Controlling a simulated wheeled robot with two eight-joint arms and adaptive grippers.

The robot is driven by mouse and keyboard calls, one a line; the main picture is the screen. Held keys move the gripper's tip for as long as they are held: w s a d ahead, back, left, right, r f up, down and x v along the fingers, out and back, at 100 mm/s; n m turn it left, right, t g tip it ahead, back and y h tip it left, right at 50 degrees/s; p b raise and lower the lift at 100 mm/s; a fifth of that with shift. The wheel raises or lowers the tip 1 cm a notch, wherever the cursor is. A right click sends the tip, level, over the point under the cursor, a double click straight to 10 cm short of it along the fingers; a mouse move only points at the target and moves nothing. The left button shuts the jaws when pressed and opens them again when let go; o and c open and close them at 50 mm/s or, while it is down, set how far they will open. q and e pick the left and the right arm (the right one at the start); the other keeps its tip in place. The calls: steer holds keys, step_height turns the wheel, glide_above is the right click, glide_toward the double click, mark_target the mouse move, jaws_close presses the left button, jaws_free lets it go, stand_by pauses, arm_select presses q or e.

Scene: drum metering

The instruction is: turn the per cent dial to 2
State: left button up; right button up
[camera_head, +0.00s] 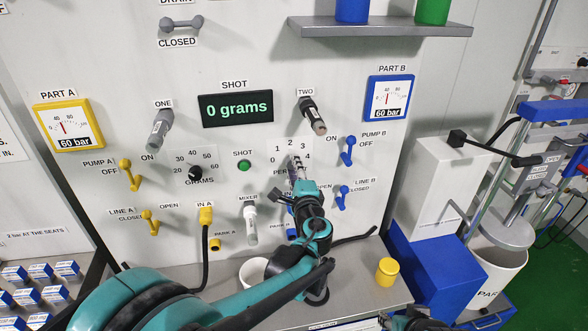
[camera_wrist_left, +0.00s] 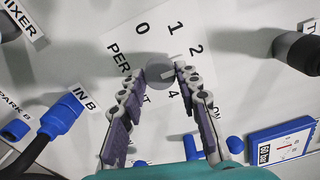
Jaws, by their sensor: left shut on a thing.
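The per cent dial is a round grey knob (camera_wrist_left: 158,73) on a white plate marked 0, 1, 2, 3 and 4. My left gripper (camera_wrist_left: 163,82) has its two fingers on either side of the knob and is shut on it. In the head view my left gripper (camera_head: 298,175) reaches up to the panel and hides most of the dial and the PER CENT label. A pale mark shows on the knob face in the left wrist view; I cannot tell exactly which number it points at. Dark parts at the bottom right edge of the head view may be my right gripper (camera_head: 415,321), cut off.
The shot display (camera_head: 236,108) reads 0 grams. Near the dial are the mixer lever (camera_head: 250,222), the TWO lever (camera_head: 313,118), the blue line B valve (camera_head: 342,196) and the blue IN B plug (camera_wrist_left: 61,116). A white cup (camera_head: 253,271) and a yellow pot (camera_head: 387,271) stand on the ledge.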

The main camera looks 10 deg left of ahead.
arm_select(q)
steer(key=o, duration=1.2)
steer(key=shift+c, duration=0.2)
steer(key=v, duration=1.2)
steer(key=shift+a, duration=0.1)
